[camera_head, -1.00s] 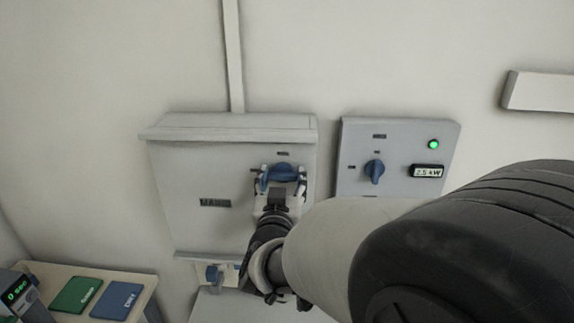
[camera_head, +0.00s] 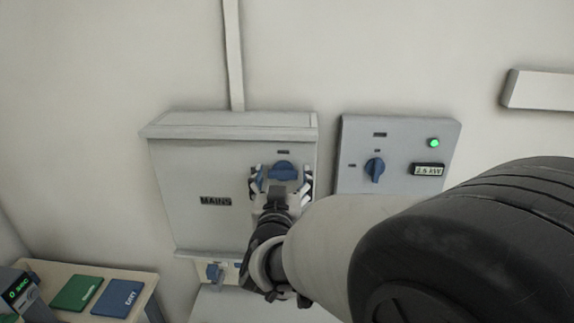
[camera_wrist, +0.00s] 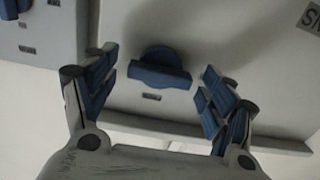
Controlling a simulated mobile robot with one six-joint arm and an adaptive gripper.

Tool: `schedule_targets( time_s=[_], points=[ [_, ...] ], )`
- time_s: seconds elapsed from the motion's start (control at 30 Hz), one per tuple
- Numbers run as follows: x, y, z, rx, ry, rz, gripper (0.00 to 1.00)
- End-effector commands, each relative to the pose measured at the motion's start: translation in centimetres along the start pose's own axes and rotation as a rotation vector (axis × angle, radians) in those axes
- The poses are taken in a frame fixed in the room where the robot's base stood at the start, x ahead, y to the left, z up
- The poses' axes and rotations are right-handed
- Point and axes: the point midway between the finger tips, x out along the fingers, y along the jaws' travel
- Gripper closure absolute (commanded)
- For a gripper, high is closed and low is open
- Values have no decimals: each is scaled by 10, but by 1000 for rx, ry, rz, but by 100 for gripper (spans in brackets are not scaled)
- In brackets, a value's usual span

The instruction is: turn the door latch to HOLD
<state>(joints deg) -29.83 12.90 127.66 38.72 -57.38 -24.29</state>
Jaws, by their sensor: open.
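The door latch is a blue rotary knob (camera_head: 284,170) on the front of the grey MAINS box (camera_head: 180,168). Its grip bar lies about horizontal. It also shows in the wrist view (camera_wrist: 158,68), with a small dark label plate beside it whose text is too small to read. My gripper (camera_head: 281,183) is open in front of the box, one finger on each side of the knob. In the wrist view the blue-padded fingers (camera_wrist: 158,82) stand apart from the knob, with clear gaps on both sides. My gripper and arm hide part of the box's lower right.
A second panel (camera_head: 350,145) to the right bears a blue knob (camera_head: 375,170), a lit green lamp (camera_head: 433,143) and a 2.5 kW plate (camera_head: 428,170). Below the box is another small blue knob (camera_head: 213,273). Green (camera_head: 77,293) and blue (camera_head: 118,298) mats lie on a table.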

Motion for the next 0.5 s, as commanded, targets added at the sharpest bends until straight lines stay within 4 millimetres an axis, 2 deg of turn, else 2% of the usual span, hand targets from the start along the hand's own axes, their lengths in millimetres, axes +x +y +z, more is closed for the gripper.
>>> schedule_targets(
  time_s=[0.27,0.37,0.5],
  points=[
    [-5,0,0,0,0,-1,23],
    [-18,-2,0,1,0,-4,23],
    [-48,-2,0,2,-1,-5,23]
  ],
)
